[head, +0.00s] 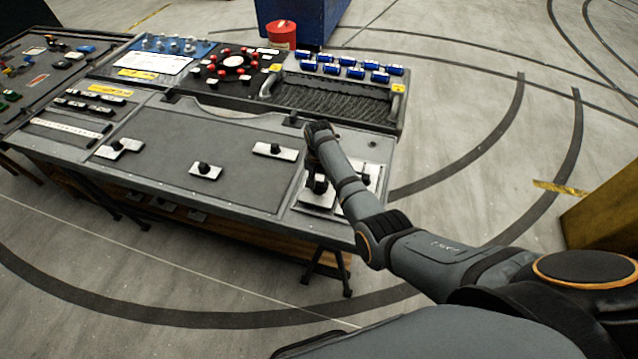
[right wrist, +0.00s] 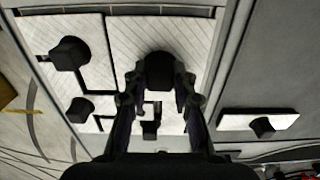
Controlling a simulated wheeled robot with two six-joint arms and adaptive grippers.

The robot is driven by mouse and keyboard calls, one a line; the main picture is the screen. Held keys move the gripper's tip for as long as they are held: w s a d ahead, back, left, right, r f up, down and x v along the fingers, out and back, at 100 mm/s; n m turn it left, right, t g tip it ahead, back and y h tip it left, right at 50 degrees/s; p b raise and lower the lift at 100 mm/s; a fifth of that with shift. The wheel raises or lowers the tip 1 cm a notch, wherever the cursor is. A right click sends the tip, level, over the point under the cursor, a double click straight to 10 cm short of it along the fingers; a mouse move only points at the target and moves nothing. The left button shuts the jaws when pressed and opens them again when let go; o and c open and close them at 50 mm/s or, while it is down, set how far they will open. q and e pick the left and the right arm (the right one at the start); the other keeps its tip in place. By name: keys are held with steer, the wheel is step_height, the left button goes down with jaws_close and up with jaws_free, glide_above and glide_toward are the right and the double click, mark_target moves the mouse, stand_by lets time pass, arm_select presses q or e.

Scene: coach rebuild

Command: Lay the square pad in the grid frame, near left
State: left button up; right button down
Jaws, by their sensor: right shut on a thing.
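The square pad (head: 317,199) is white with a black knob. It is at the near left cell of the grid frame (head: 325,213), at the table's near right corner. In the right wrist view the pad (right wrist: 190,35) looks flat and in line with the frame's edges; I cannot tell whether it touches the bottom. My right gripper (head: 318,186) points down over it, its fingers (right wrist: 160,85) shut around the black knob. Another white pad (right wrist: 75,70) with a knob lies beside it in the frame. My forearm partly hides the frame in the head view. My left gripper is not in view.
White knobbed pads lie on the grey panel left of the frame: a small one (head: 206,172), an oblong one (head: 275,151) and a stepped one (head: 120,148). Behind are a recessed tray with handles (head: 399,88) and several blue cylinders (head: 350,67). Open floor lies to the right.

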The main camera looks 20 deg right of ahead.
steer(key=shift+f+b, duration=0.35)
steer(key=shift+f, duration=0.45)
stand_by(0.4)
steer(key=shift+f, duration=0.3)
stand_by(0.6)
steer(key=c, duration=1)
jaws_free()
steer(key=shift+r, duration=0.1)
steer(key=shift+r+p, duration=0.95)
steer(key=shift+p, duration=0.3)
